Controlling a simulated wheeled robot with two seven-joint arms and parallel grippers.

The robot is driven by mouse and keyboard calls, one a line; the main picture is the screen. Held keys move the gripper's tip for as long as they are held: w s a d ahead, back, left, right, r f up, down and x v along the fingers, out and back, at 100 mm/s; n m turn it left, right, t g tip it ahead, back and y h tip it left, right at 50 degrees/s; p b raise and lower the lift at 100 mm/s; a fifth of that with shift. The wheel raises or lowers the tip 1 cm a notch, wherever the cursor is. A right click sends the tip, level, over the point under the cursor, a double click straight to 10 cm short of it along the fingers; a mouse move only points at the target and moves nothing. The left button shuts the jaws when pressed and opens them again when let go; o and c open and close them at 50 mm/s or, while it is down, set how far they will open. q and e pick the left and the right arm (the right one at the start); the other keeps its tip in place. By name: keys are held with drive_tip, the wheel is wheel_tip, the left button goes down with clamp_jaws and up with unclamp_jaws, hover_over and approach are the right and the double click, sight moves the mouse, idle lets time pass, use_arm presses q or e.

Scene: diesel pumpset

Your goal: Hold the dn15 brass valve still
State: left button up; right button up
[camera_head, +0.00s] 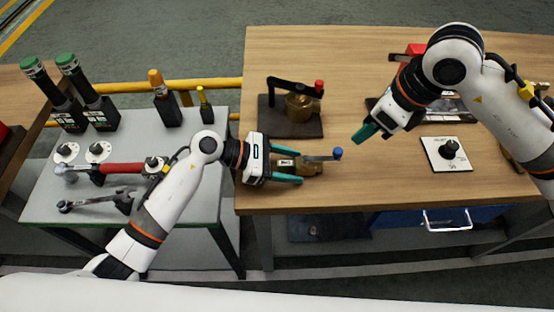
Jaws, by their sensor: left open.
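A small brass valve (311,168) with a grey lever ending in a blue knob lies near the front left of the wooden bench. My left gripper (298,167) comes in from the left with its teal fingers open, one on the far side and one on the near side of the valve's left part. The fingers hide some of the valve body; I cannot tell whether they touch it. My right gripper (364,132) is over the bench, up and to the right of the blue knob. Its fingers overlap in this view, so their opening is unclear.
A larger brass fitting (299,106) with a black arm and red knob stands on a dark plate behind the valve. A white plate with a black knob (448,150) lies at the right. The grey table (130,213) at left carries tools and green-capped bottles.

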use_arm(q)
drive_tip(key=shift+c, duration=1.2)
clamp_jaws()
idle(0.4)
